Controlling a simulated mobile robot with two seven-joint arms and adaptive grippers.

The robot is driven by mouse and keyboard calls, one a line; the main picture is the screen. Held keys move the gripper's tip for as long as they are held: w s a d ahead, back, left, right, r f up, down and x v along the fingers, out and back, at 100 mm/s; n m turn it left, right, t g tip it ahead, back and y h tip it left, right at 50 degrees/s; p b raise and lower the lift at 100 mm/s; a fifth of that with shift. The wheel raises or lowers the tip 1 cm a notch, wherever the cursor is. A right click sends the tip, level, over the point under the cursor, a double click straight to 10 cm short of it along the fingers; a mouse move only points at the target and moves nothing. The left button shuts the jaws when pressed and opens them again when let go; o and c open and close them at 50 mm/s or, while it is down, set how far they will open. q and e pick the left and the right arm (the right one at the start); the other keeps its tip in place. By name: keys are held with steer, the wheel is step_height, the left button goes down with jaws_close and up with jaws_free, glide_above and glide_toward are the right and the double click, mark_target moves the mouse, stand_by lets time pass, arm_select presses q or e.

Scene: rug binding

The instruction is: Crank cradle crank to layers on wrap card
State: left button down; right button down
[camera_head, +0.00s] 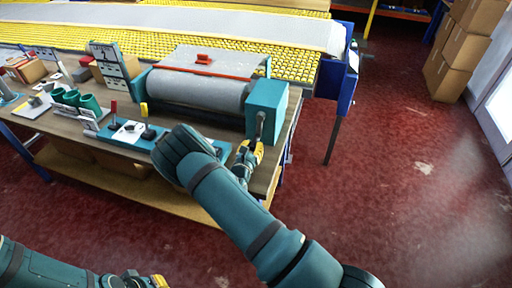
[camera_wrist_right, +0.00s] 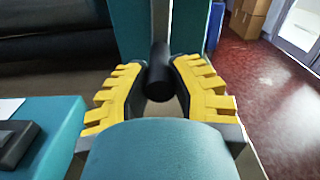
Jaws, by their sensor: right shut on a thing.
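The cradle (camera_head: 266,98) is a teal-ended machine at the right end of the bench, carrying a grey roll (camera_head: 195,88). Its crank (camera_head: 262,122) hangs down on the right end block, with a dark handle (camera_wrist_right: 159,75) that shows in the right wrist view. My right gripper (camera_head: 252,152) is shut on this handle, its yellow ribbed fingers (camera_wrist_right: 160,88) on both sides of it. A card stand (camera_head: 108,65) with small panels, possibly the wrap card, stands left of the roll; its marks are too small to read. My left gripper (camera_head: 148,281) is at the bottom edge, partly cut off.
A teal control panel (camera_head: 130,134) with red and yellow levers lies in front of the roll. A yellow conveyor (camera_head: 290,65) runs behind the bench. The red floor (camera_head: 400,180) at the right is clear, with boxes (camera_head: 465,50) beyond.

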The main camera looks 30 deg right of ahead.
steer(key=w+m, duration=0.1)
steer(key=a+m, duration=0.1)
steer(key=m, duration=0.1)
steer(key=shift+w+a+r, duration=0.25)
steer(key=shift+w+r, duration=0.1)
steer(key=shift+w, duration=0.05)
steer(key=shift+w+a+r+m, duration=0.35)
steer(key=shift+w+a+m, duration=0.15)
steer(key=shift+m, duration=0.5)
steer(key=shift+w, duration=0.1)
steer(key=c, duration=0.8)
jaws_free()
steer(key=shift+o, duration=0.2)
steer(key=shift+f, duration=0.1)
steer(key=shift+s+a, duration=0.25)
steer(key=shift+s, duration=0.05)
steer(key=v, duration=1.1)
steer(key=shift+s, duration=0.15)
